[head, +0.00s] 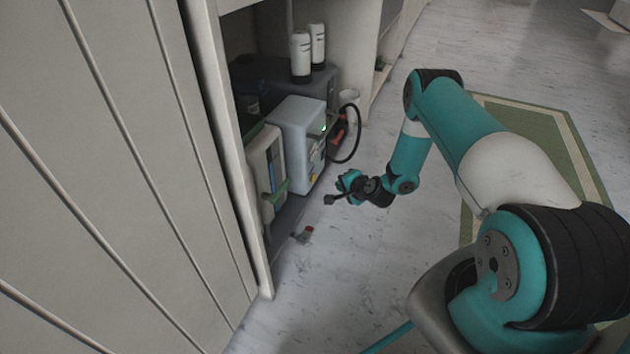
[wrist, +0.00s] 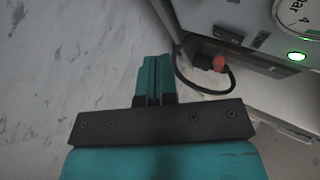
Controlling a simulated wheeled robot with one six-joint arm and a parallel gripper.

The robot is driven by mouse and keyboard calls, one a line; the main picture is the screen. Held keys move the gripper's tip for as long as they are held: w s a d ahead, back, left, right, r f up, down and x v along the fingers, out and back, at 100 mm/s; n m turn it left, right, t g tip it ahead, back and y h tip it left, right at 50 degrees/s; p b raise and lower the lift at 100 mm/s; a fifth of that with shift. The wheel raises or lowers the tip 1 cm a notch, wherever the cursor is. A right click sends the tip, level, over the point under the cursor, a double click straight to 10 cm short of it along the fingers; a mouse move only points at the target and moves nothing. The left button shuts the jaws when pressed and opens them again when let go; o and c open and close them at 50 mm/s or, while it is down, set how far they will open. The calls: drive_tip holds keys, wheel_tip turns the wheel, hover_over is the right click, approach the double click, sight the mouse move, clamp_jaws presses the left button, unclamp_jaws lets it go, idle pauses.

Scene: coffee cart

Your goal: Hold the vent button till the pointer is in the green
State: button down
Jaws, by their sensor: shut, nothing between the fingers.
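A pale grey box-shaped machine (head: 290,120) stands on the low shelf of the cart. A round white gauge (wrist: 292,14) marked "bar" shows only in part at the top right of the wrist view; its pointer cannot be made out. A glowing green light or button (wrist: 296,56) sits below the gauge, and a green glow shows on the machine's front in the head view. I cannot tell which part is the vent button. My gripper (wrist: 153,78) is shut and empty. In the head view my gripper (head: 346,182) is in front of the machine, apart from it.
A black hose (wrist: 200,91) with a red fitting (wrist: 218,63) hangs beside the machine. Two white bottles (head: 308,50) stand on a dark unit behind it. A small red-ended item (head: 308,231) lies low by the shelf. The floor in front is clear.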

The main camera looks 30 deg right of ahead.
drive_tip(key=shift+w+a+b, duration=0.25)
drive_tip(key=shift+w+a, duration=0.5)
drive_tip(key=shift+w, duration=0.25)
drive_tip(key=shift+w+a+b, duration=0.2)
drive_tip(key=shift+w+a, duration=0.55)
drive_tip(key=shift+w, duration=0.2)
drive_tip(key=shift+w, duration=0.1)
idle(0.5)
drive_tip(key=shift+w+a, duration=0.25)
drive_tip(key=shift+w+a, duration=0.3)
drive_tip(key=shift+w, duration=0.1)
idle(2.2)
drive_tip(key=shift+s, duration=0.1)
idle(0.6)
drive_tip(key=shift+s+d, duration=0.55)
drive_tip(key=shift+s, duration=0.1)
drive_tip(key=shift+s+d+p, duration=0.5)
drive_tip(key=shift+s+d, duration=0.3)
drive_tip(key=shift+s, duration=0.2)
drive_tip(key=shift+s+d+p, duration=0.45)
drive_tip(key=shift+s+d, duration=0.3)
drive_tip(key=shift+s, duration=0.25)
